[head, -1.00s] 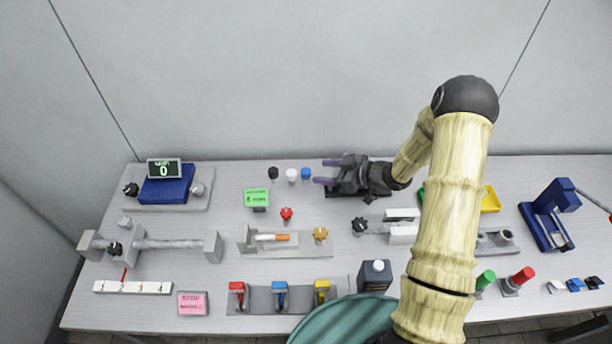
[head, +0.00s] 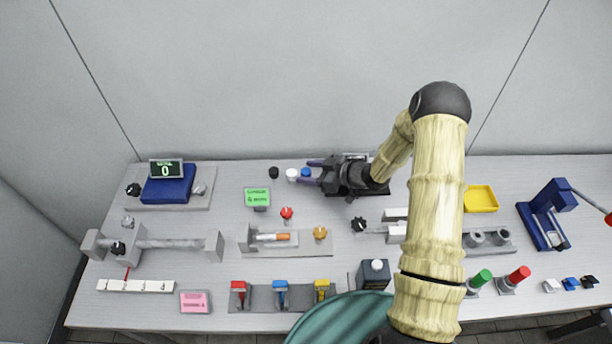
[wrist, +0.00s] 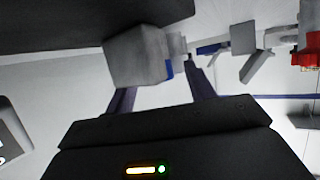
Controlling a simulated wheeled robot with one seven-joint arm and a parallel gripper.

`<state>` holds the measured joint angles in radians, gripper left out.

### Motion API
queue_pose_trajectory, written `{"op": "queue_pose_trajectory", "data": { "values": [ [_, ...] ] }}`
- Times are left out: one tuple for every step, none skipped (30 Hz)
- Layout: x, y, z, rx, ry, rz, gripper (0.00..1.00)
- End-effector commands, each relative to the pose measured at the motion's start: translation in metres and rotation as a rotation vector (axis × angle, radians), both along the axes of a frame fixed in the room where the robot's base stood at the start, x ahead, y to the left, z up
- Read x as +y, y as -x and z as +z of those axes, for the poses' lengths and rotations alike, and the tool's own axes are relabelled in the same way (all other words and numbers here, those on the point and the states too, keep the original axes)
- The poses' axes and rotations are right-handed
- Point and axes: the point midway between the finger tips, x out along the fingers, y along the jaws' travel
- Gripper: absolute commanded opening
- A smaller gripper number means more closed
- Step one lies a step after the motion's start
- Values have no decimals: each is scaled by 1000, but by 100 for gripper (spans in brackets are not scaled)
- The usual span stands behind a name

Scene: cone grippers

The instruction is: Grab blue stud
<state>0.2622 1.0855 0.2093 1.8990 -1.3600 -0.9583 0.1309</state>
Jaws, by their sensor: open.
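The blue stud (head: 306,172) stands at the back of the table, at the right end of a short row of studs. My gripper (head: 308,171) is open around it in the head view, with one purple finger behind the stud and one in front. In the wrist view a small blue patch (wrist: 168,68) shows between the two fingers (wrist: 165,84), beside a grey block. Most of the blue there is hidden. I cannot tell whether a finger touches the stud.
A white stud (head: 292,174) stands close left of the blue one, near the finger ends. A black stud (head: 274,172) is farther left. A green sign (head: 257,196) and a red knob (head: 287,213) stand in front. The wall is close behind.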

Motion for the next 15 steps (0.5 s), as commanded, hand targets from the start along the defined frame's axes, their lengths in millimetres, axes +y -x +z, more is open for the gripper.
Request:
{"op": "queue_pose_trajectory", "data": {
  "values": [
    [0, 0, 0, 0, 0, 0, 54],
    [0, 0, 0, 0, 0, 0, 54],
    [0, 0, 0, 0, 0, 0, 54],
    [0, 0, 0, 0, 0, 0, 48],
    [0, 0, 0, 0, 0, 0, 42],
    [0, 0, 0, 0, 0, 0, 35],
    [0, 0, 0, 0, 0, 0, 29],
    [0, 0, 0, 0, 0, 0, 23],
    [0, 0, 0, 0, 0, 0, 15],
    [0, 0, 0, 0, 0, 0, 9],
    [0, 0, 0, 0, 0, 0, 6],
    [0, 0, 0, 0, 0, 0, 6],
    [0, 0, 0, 0, 0, 0, 6],
    [0, 0, 0, 0, 0, 0, 6],
    [0, 0, 0, 0, 0, 0, 6]
  ]
}}
